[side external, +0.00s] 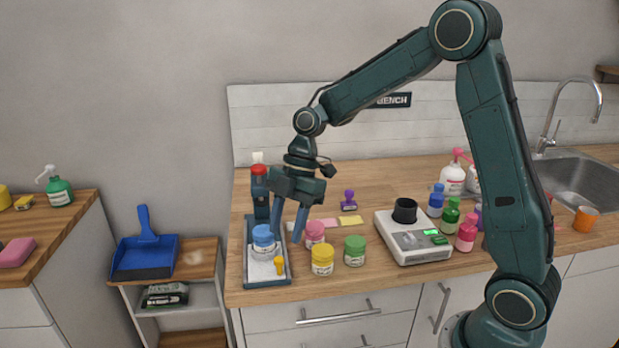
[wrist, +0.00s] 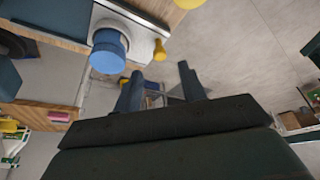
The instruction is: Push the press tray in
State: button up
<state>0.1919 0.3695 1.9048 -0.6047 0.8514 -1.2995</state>
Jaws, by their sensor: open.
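The press (side external: 261,205) is a dark blue-grey column with a red top, standing at the left end of the wooden counter. Its press tray (side external: 252,270) is pale with a dark frame and extends toward the counter's front edge. A blue-lidded jar (side external: 263,240) sits on the tray, and a yellow knob (side external: 279,265) is at its front. The wrist view also shows the jar (wrist: 108,52), the knob (wrist: 160,48) and the pale tray (wrist: 143,32). My gripper (side external: 287,238) points down with its fingers apart and empty, just right of the jar. Its fingers (wrist: 160,75) appear near the knob.
Pink (side external: 315,233), yellow (side external: 322,262) and green (side external: 355,250) jars stand close to the right of the tray. A scale with a black cup (side external: 413,240) and several bottles stand further right. Left of the counter is a gap with a low shelf and blue dustpan (side external: 145,257).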

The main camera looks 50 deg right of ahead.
aim_at(279, 258)
jog(key=shift+x, duration=2.85)
grip_shut()
